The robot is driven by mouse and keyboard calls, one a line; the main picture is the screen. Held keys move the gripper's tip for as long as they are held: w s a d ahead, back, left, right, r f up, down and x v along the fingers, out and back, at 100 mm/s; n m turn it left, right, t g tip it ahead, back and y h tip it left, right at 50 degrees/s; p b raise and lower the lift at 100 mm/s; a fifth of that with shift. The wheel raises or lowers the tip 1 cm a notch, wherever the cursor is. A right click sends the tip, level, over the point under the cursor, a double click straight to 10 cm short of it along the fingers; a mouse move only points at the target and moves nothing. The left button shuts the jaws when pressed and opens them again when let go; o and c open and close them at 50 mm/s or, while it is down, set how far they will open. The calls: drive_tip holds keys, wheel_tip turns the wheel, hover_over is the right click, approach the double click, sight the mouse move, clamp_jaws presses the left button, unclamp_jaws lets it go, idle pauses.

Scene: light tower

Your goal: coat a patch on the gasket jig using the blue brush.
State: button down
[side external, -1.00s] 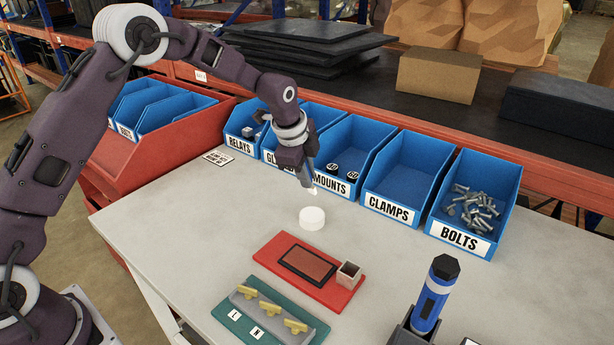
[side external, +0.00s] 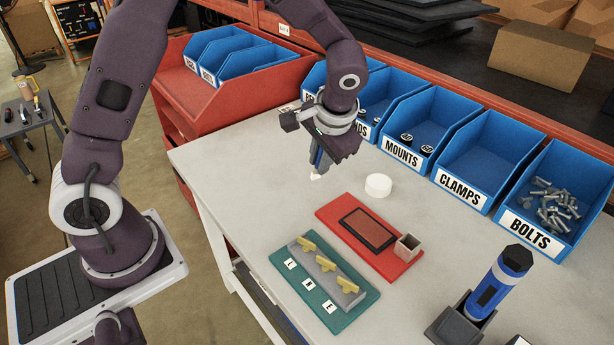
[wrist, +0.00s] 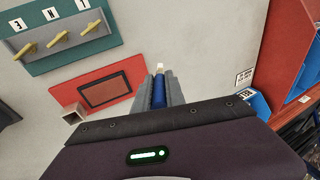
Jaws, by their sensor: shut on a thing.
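My gripper (side external: 321,158) is shut on the blue brush (wrist: 158,92) and points down over the table. The brush's blue handle sits between the fingers, and its pale tip shows below them in the side view (side external: 315,176). The gasket jig is a red plate (side external: 332,213) with a dark-framed, reddish-brown rectangular patch (side external: 368,229). A small open square cup (side external: 407,247) stands at its right end. The brush tip is above the table, beyond the jig's far left corner and apart from the patch. The wrist view shows the jig (wrist: 65,92) left of the brush.
A white round puck (side external: 378,185) lies behind the jig. A green base (side external: 335,322) with a grey block and yellow levers lies in front. A blue cylindrical tool (side external: 498,281) stands in a dark holder at right. Labelled blue bins (side external: 478,165) line the back.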

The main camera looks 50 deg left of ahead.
drive_tip(key=w+d+r, duration=0.3)
drive_tip(key=w+d, duration=0.1)
drive_tip(key=d, duration=0.3)
drive_tip(key=shift+m+t+h, duration=0.3)
drive_tip(key=shift+m, duration=0.1)
drive_tip(key=f, duration=0.4)
drive_tip(key=shift+w+f, duration=0.2)
